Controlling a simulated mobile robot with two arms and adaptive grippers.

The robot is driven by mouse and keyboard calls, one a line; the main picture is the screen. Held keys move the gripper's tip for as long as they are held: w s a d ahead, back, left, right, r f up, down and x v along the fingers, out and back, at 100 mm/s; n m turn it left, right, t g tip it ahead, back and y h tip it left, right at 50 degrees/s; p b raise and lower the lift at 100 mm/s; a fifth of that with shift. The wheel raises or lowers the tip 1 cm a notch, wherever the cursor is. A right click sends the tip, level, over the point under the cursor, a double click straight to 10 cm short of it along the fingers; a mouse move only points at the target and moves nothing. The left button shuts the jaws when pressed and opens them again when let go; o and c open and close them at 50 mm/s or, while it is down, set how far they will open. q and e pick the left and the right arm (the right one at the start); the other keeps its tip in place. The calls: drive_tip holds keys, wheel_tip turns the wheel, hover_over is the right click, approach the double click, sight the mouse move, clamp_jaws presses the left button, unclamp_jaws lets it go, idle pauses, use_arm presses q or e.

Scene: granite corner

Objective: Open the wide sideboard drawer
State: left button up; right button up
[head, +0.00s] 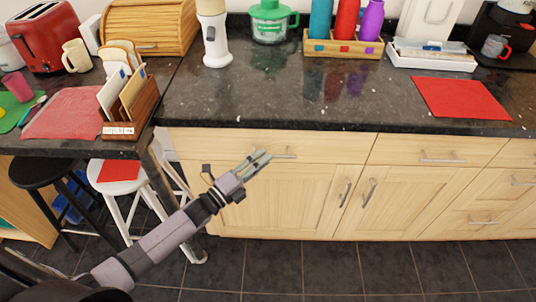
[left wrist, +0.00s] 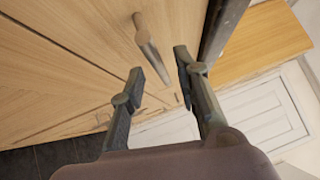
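The wide drawer (head: 330,146) is a pale wood front under the dark counter, flush with the cabinet and closed. Its metal bar handle (head: 286,156) also shows in the left wrist view (left wrist: 149,40). My left gripper (head: 264,156) is at the left end of this handle. In the left wrist view its two fingers (left wrist: 160,64) are apart, and the near end of the handle lies between or just beyond the tips. I cannot tell whether they touch it. Nothing is held. My right gripper is not in view.
Cabinet doors with upright handles (head: 346,193) are below the drawer. Another drawer (head: 440,152) is to the right. A table leg (head: 166,178) and a white stool (head: 121,180) stand left of the cabinet. The tiled floor (head: 330,265) in front is clear.

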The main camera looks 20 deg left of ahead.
use_arm(q)
drive_tip(key=shift+x, duration=1.55)
clamp_jaws()
